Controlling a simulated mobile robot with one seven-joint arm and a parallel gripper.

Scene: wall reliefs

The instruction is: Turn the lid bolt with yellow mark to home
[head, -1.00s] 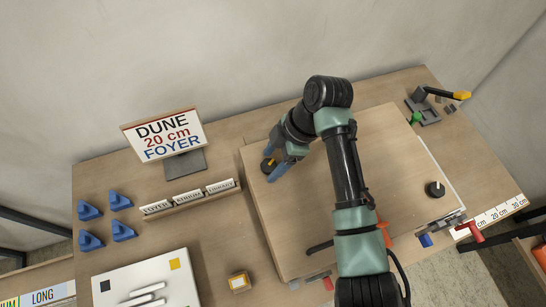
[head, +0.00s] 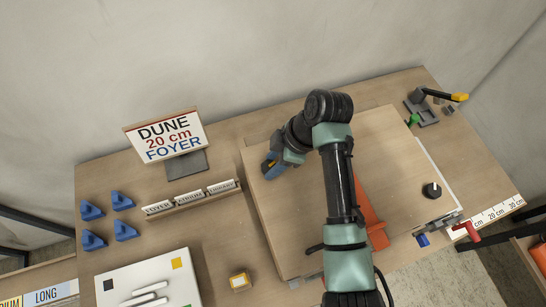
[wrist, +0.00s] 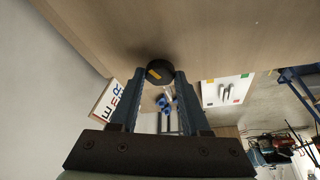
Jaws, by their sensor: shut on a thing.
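The lid bolt with the yellow mark is a round black knob (wrist: 160,66) in the wrist view, with a yellow stripe on its face. It sits at the left part of the wooden lid (head: 390,150). In the head view my gripper largely covers it. My gripper (wrist: 161,76) is shut on the knob, with one blue finger on each side of it. In the head view the gripper (head: 273,168) is at the lid's left edge area. A second black bolt (head: 432,190) with a white mark stands at the lid's right side.
A sign reading DUNE, 20 cm, FOYER (head: 164,136) stands left of the lid. A card rack (head: 192,201), blue blocks (head: 93,210) and a white board (head: 140,280) lie further left. A clamp with a red handle (head: 466,231) is at the front right.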

